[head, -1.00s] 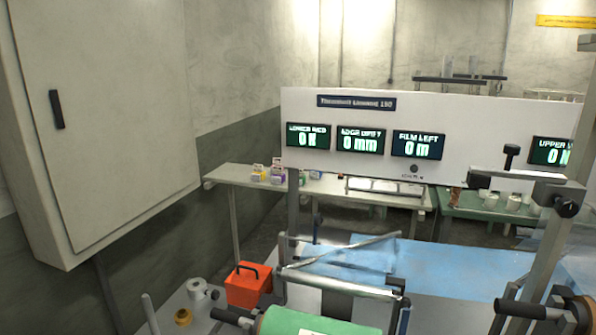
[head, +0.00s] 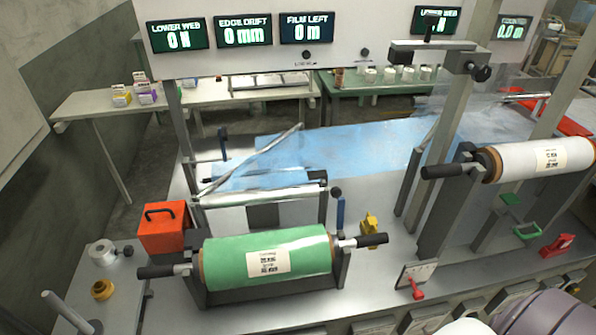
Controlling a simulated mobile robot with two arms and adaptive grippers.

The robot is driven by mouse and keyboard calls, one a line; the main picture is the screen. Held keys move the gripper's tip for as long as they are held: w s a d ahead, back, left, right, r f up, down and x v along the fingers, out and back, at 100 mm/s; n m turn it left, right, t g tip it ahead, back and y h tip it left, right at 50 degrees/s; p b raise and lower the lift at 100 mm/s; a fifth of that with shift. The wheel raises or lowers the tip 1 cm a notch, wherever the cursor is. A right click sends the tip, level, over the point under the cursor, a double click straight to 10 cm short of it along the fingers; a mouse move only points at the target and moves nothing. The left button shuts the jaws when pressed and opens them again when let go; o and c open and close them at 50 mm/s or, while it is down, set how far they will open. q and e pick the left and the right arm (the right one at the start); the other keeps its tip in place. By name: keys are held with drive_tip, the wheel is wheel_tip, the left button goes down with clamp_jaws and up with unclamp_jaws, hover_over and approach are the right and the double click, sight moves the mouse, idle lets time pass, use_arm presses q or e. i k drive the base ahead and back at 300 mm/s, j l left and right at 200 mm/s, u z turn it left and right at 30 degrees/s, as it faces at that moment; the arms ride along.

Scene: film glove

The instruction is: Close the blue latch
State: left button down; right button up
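A small blue upright piece (head: 340,212) stands at the right end of the frame behind the green film roll (head: 300,245). A second dark blue upright piece (head: 222,143) stands farther back, at the left edge of the blue film sheet (head: 370,150). I cannot tell which of them is the latch, or whether either is open or closed. Neither of my grippers shows in the head view, and nothing is seen touching either blue piece.
An orange box (head: 163,226) stands left of the green roll. A white roll (head: 540,160) sits on the right. A yellow piece (head: 370,232), a red lever (head: 416,288) and a green handle (head: 526,231) are on the machine. Bare metal shows around them.

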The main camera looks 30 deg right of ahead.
sight(336, 192)
drive_tip(key=z, duration=0.4)
drive_tip(key=j+z, duration=0.15)
drive_tip(key=z, duration=0.25)
drive_tip(key=i+j+z, duration=0.1)
drive_tip(key=z, duration=0.3)
drive_tip(key=j+z, duration=0.1)
drive_tip(key=z, duration=0.3)
